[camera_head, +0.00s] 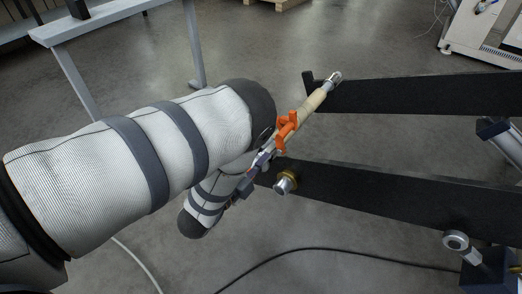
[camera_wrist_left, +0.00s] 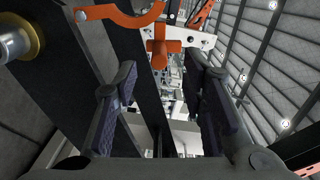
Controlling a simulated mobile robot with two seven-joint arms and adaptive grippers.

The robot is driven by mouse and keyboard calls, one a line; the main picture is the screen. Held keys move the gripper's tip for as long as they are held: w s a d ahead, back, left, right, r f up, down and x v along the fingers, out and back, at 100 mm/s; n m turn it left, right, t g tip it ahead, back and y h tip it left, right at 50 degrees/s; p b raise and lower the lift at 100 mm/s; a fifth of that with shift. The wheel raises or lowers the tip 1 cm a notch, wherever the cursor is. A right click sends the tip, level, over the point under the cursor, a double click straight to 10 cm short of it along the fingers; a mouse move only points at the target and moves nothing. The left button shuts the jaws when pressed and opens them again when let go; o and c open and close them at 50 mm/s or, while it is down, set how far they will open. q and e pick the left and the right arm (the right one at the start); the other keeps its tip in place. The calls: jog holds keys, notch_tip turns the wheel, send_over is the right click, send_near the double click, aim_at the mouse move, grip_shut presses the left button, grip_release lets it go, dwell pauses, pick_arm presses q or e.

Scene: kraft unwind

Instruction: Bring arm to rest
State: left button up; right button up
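My left arm (camera_head: 125,160), in a white ribbed cover with grey bands, reaches in from the left in the head view. My left gripper (camera_head: 263,158) is small and partly hidden at its far end, near the stand's black arms. In the left wrist view the gripper (camera_wrist_left: 163,82) has its two dark fingers spread apart, with nothing held between them. An orange knob (camera_wrist_left: 165,48) on a white plate shows beyond the fingertips. In the head view an orange part (camera_head: 287,127) sits on a pale shaft (camera_head: 308,105). My right gripper is not in view.
Two long black arms (camera_head: 420,95) (camera_head: 370,190) of the stand extend to the right. A brass-and-metal roller end (camera_head: 286,181) is on the lower one. A metal table frame (camera_head: 75,75) stands at the upper left. Cables cross the grey floor (camera_head: 300,225), otherwise largely open.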

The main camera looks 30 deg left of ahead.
pick_arm(q)
jog(key=shift+w, duration=0.15)
